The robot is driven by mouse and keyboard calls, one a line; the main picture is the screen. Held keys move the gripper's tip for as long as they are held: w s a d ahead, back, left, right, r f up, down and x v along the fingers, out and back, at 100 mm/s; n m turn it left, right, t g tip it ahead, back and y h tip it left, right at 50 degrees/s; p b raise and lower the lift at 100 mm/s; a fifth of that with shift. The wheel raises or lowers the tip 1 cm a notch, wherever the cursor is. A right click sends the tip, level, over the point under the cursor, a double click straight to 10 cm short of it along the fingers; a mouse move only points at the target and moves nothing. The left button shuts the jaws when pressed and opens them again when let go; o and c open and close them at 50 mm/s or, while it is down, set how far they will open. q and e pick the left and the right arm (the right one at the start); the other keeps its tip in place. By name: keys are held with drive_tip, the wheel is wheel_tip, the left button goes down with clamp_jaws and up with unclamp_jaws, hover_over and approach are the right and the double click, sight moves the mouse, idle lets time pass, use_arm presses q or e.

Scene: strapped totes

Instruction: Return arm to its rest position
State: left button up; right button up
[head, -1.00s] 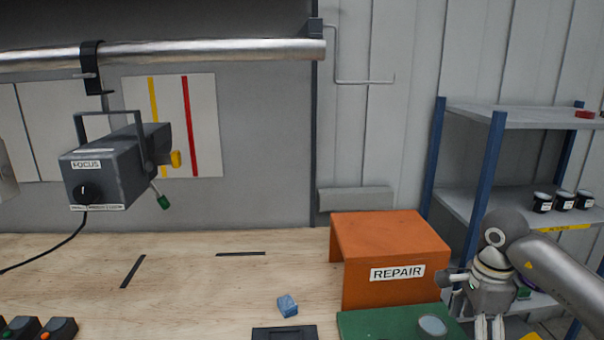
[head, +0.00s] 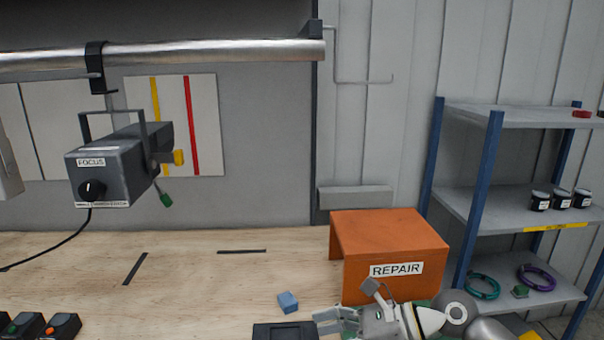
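My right arm comes in from the lower right, low in the head view. Its gripper (head: 322,321) points left, in front of the orange REPAIR box (head: 388,236) and just right of a black tray (head: 284,332). Its fingers look apart with nothing between them. The arm covers most of the green mat (head: 425,303) in front of the box. A small blue block (head: 288,302) lies on the wooden table, left of and apart from the fingertips. My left gripper is not in view.
A shelf rack (head: 513,205) with jars and coiled rings stands on the right. A grey FOCUS unit (head: 115,170) hangs from a metal pipe (head: 220,50) on the left. Dark switch boxes (head: 40,328) sit at the lower left. The table's middle (head: 190,285) is largely clear.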

drive_tip(key=a+r+m+t+y, duration=0.3)
drive_tip(key=r+m+t+y, duration=0.3)
drive_tip(key=r+m, duration=0.25)
drive_tip(key=w+d+r+m+t+h, duration=0.1)
drive_tip(key=w+d+m+t+h, duration=0.15)
drive_tip(key=m+t, duration=0.35)
drive_tip(key=w+d+m+t+h, duration=0.1)
drive_tip(key=d+m+t+h, duration=0.3)
drive_tip(key=m, duration=0.5)
drive_tip(key=s+d+f+m+g+h, duration=0.35)
drive_tip(key=d+f+m+h, duration=1)
drive_tip(key=f+m, duration=0.45)
drive_tip(key=s+f+m+g, duration=0.45)
drive_tip(key=s+f, duration=0.35)
drive_tip(key=s, duration=0.4)
drive_tip(key=s+f+m+g, duration=0.3)
drive_tip(key=s+f+g, duration=0.35)
drive_tip(key=s, duration=0.45)
wheel_tip(320, 180, down, 28)
drive_tip(key=s+r, duration=0.1)
drive_tip(key=s, duration=0.1)
drive_tip(key=s+d+f+g, duration=0.2)
drive_tip(key=s+d+f, duration=0.1)
drive_tip(key=s+f, duration=1.2)
drive_tip(key=shift+s+d+n+y, duration=0.15)
drive_tip(key=shift+s+n+y, duration=0.2)
drive_tip(key=shift+s, duration=0.25)
